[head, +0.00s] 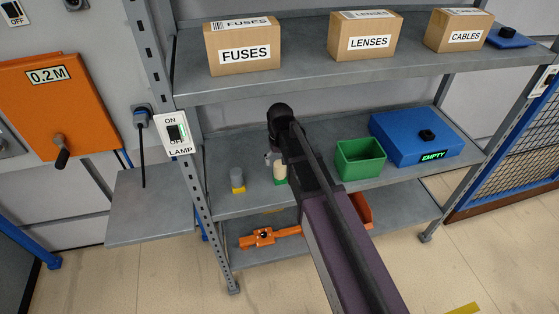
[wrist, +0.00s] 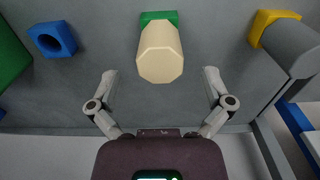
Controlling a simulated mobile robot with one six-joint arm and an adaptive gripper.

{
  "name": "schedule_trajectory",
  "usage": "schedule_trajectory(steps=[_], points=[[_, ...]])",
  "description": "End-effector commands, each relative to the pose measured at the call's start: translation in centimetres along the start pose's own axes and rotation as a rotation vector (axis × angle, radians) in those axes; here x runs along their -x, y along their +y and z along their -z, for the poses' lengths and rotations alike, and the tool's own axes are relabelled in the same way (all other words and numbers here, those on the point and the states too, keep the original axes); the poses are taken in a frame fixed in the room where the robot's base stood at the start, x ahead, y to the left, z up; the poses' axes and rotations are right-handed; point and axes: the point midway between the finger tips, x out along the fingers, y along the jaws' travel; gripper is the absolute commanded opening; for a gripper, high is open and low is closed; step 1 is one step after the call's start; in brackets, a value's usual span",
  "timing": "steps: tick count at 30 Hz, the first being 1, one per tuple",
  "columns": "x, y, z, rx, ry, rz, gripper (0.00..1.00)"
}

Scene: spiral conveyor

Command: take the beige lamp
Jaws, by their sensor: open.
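The beige lamp (wrist: 160,55) is a faceted beige cylinder on a green base (wrist: 158,18). In the wrist view it is at the top centre, between and just ahead of my fingertips, with no contact visible. In the head view the beige lamp (head: 280,172) stands on the middle shelf, partly hidden by my arm. My gripper (wrist: 160,78) is open and empty, one finger to each side of the lamp's line. In the head view my gripper (head: 272,157) is mostly hidden behind my wrist.
A grey cylinder with a yellow base (head: 237,180) stands left of the lamp; it is at right in the wrist view (wrist: 290,45). A green bin (head: 360,159) and a blue box (head: 415,139) marked EMPTY stand right. A blue block (wrist: 51,39) lies nearby. The upper shelf (head: 310,82) overhangs.

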Motion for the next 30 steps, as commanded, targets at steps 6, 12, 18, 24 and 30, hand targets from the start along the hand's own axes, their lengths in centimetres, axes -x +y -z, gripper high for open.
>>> schedule_trajectory(steps=[6,12,18,24,30], points=[[-2.1,0.0,0.0,0.001,0.000,0.000,1.00],[-3.6,-0.1,0.0,0.001,0.000,0.000,1.00],[-4.8,-0.1,0.0,0.001,0.000,0.000,1.00],[-5.5,-0.1,0.0,0.002,0.000,0.000,1.00],[-5.5,-0.2,0.0,0.003,0.000,0.000,1.00]])
